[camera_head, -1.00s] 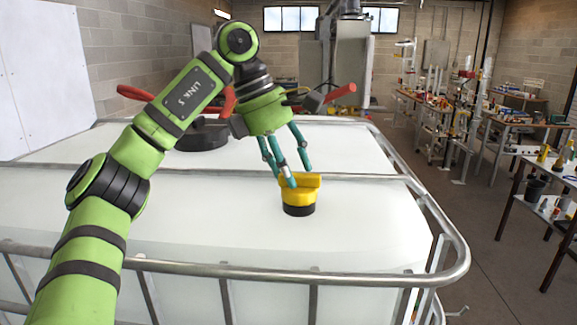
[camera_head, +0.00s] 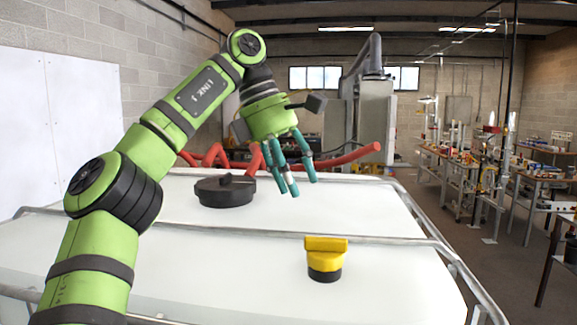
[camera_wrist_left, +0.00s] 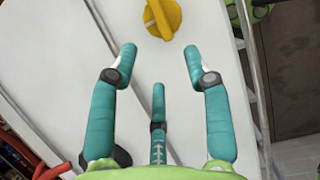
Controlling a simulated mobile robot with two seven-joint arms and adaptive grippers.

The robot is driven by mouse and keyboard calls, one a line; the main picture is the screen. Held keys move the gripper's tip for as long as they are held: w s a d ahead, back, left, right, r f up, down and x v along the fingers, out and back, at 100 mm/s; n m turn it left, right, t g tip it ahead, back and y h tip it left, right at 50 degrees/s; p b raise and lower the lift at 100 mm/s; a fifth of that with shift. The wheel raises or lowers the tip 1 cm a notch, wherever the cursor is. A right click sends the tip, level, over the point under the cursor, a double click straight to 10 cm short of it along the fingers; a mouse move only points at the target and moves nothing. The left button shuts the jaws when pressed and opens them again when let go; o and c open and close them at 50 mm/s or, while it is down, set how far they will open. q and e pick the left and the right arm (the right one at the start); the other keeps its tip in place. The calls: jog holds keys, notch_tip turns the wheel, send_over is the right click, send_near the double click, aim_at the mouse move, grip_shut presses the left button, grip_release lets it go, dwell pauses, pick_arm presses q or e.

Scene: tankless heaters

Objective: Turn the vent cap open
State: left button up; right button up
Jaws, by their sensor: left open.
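The yellow vent cap (camera_head: 326,258) with a black base stands upright on the white tank top (camera_head: 215,255), in front of the cross rail in the head view. Its raised grip bar runs roughly left to right there. My left gripper (camera_head: 303,187) hangs above the tank, up and slightly left of the cap in the picture. Its teal fingers are spread, empty and apart from the cap. In the left wrist view the cap (camera_wrist_left: 162,17) is at the top edge, partly cut off, beyond the open fingertips (camera_wrist_left: 161,58). My right gripper is not in view.
A large black lid (camera_head: 226,192) sits on the tank farther back left. A metal rail (camera_head: 395,238) crosses the tank top. A red hose (camera_head: 340,160) lies behind. Benches with tools (camera_head: 475,170) stand at the right, with open floor between.

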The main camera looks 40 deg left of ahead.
pick_arm(q)
jog(key=shift+v, duration=1)
